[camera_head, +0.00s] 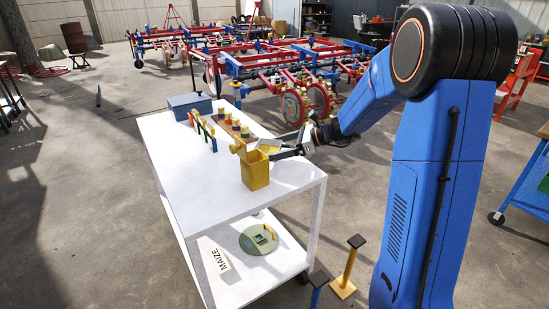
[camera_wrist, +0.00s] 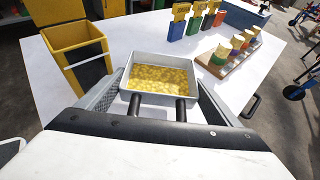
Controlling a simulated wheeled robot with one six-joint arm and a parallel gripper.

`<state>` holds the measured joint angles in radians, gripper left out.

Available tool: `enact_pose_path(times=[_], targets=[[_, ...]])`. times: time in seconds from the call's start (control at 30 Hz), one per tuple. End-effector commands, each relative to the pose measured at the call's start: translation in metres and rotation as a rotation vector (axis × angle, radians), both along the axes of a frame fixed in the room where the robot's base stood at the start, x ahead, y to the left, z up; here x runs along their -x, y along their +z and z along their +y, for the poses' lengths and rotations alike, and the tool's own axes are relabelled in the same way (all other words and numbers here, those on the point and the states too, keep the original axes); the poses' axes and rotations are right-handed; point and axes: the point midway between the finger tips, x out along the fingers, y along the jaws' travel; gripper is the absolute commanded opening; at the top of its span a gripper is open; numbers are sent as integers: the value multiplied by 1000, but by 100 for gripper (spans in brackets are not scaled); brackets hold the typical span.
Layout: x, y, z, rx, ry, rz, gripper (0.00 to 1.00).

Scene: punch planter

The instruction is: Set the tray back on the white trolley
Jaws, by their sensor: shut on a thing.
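A grey, square, shallow tray (camera_wrist: 157,101) holds a layer of yellow grain. My gripper (camera_head: 286,152) is shut on the tray, on its near side with two black rods. In the head view the tray shows small beside the top of a tall yellow bin (camera_head: 255,175), partly hidden by the bin and my gripper. The white trolley (camera_head: 190,165) lies beneath the tray; its top also shows in the wrist view (camera_wrist: 140,32). I cannot tell whether the tray touches the top. The tray looks roughly level.
On the trolley top stand several coloured tags (camera_wrist: 195,25), a wooden rack of cups (camera_wrist: 228,55) and a blue-grey box (camera_head: 190,104). The lower shelf holds a round green plate (camera_head: 258,240). Yellow (camera_head: 348,270) and blue posts stand beside the trolley. The top's left part is clear.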

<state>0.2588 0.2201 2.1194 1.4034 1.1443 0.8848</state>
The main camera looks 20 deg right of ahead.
Motion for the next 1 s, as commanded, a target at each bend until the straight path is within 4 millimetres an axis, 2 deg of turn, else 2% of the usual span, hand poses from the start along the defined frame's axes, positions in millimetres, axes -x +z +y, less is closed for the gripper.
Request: enact_pose_path(times=[0.3,0.77,0.8,0.83,1.0], targets=[[0,-34,0,0,0,0,58],[0,-40,0,1,0,0,58],[0,-40,0,1,0,0,93],[0,-40,0,1,0,0,100],[0,-40,0,2,-1,1,100]])
